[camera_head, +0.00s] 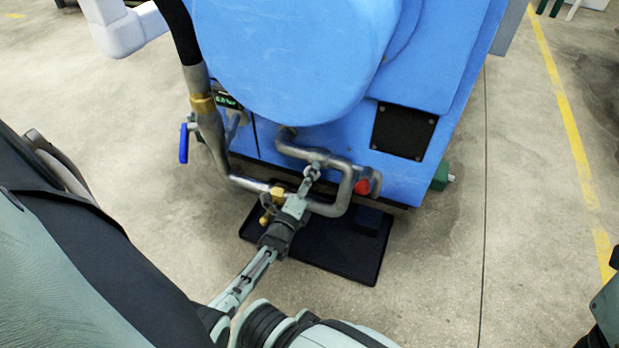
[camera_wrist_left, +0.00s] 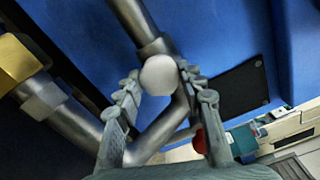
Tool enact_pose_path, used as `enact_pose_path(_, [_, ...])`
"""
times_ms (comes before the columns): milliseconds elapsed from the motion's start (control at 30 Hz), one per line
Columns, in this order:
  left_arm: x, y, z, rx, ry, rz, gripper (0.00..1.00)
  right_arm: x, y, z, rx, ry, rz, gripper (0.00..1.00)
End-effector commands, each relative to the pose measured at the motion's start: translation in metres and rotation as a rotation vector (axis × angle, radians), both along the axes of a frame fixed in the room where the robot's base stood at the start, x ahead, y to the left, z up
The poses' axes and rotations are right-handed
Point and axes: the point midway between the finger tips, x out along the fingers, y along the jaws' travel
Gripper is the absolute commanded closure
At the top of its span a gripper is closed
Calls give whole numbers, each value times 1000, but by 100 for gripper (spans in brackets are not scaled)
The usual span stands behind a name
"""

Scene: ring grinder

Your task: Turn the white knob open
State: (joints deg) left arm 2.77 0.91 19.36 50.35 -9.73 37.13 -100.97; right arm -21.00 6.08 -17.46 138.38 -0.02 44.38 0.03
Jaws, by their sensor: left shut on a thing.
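The white knob (camera_wrist_left: 159,75) is a round, pale ball in the left wrist view, sitting in front of grey metal pipes. My left gripper (camera_wrist_left: 155,88) has one finger on each side of the knob and is shut on it. In the head view my left gripper (camera_head: 311,172) reaches up to the bent pipes on the front of the blue machine (camera_head: 290,60). The knob is too small and too covered by the fingers to make out there. My right gripper is not in view.
Bent metal pipes (camera_head: 333,208) surround the gripper closely. A brass fitting (camera_head: 277,193) is just left of it and a red part (camera_head: 362,187) is to its right. A blue-handled valve (camera_head: 184,143) is further left. A black mat (camera_head: 335,262) lies below; open concrete floor is to the right.

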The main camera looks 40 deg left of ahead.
Motion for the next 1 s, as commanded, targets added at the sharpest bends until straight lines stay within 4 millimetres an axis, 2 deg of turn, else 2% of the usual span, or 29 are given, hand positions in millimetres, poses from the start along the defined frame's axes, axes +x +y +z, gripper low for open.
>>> enact_pose_path(267, [0,-1,0,-1,1,-1,90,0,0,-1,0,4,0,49])
enact_pose_path(300, [0,-1,0,-1,1,-1,59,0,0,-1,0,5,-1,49])
enact_pose_path(467, [0,0,0,-1,0,-1,40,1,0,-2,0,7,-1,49])
enact_pose_path(800, [0,0,2,-1,-1,0,40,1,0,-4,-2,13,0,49])
enact_pose_path(1000, [0,0,23,1,-3,-1,40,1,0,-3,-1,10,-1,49])
